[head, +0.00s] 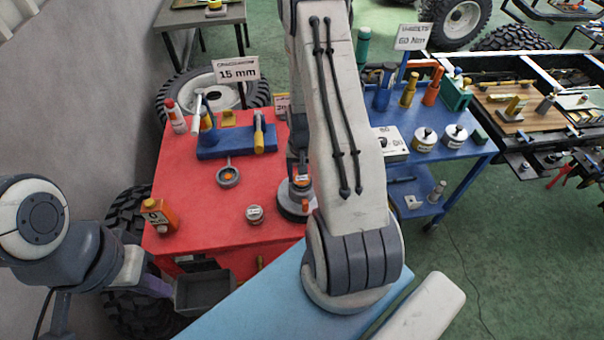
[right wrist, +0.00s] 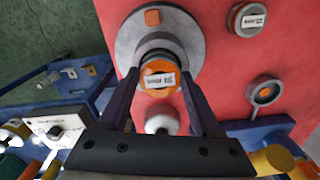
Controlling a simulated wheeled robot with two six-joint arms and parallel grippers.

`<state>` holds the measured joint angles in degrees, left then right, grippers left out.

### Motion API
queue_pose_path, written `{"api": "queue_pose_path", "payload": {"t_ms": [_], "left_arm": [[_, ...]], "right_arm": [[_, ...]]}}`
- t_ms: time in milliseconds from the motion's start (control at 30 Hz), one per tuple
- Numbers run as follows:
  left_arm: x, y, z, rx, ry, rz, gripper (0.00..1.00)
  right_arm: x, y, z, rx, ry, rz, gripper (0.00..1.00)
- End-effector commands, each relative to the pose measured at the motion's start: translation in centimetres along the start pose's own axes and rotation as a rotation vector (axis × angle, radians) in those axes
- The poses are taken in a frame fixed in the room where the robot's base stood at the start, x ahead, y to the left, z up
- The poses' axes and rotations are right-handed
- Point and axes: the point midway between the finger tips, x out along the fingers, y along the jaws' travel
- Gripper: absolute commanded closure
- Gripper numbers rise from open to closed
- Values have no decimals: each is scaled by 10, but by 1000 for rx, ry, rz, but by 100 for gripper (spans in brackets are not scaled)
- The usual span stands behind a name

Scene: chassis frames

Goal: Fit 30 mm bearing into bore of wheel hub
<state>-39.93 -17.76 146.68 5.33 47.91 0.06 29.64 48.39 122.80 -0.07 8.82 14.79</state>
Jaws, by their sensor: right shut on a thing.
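The wheel hub (head: 291,208) is a wide grey disc on the red table top, partly hidden by my right arm. In the right wrist view the hub (right wrist: 128,48) shows an orange square on its flange and a raised middle. My right gripper (right wrist: 160,88) is shut on an orange-faced bearing (right wrist: 160,79) with a white label. The bearing is over or at the hub's middle; the bore is hidden, so I cannot tell whether it has entered. My left gripper (head: 155,287) is low at the left beside a grey bin (head: 205,292); its jaw opening is unclear.
A labelled round part (head: 254,214) and a grey ring with a handle (head: 229,175) lie on the red table (head: 190,190). An orange bottle (head: 159,216), a spray can (head: 175,117) and a blue tool rack (head: 235,142) stand around them. A blue cart (head: 470,151) is at right.

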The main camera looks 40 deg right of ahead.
Motion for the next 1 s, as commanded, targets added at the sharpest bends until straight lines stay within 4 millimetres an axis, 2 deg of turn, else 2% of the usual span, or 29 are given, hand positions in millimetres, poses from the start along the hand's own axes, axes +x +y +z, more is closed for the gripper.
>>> {"api": "queue_pose_path", "payload": {"t_ms": [467,500,533,567,833,1000], "left_arm": [[2,0,0,0,0,0,100],[1,0,0,0,0,0,100],[1,0,0,0,0,0,100],[1,0,0,0,0,0,100],[1,0,0,0,0,0,100],[0,0,0,0,0,0,100]], "right_arm": [[10,0,0,0,2,0,100],[9,0,0,0,1,0,23],[8,0,0,0,1,0,12],[8,0,0,0,1,0,5],[8,0,0,0,1,0,5],[1,0,-1,0,4,-1,5]]}}
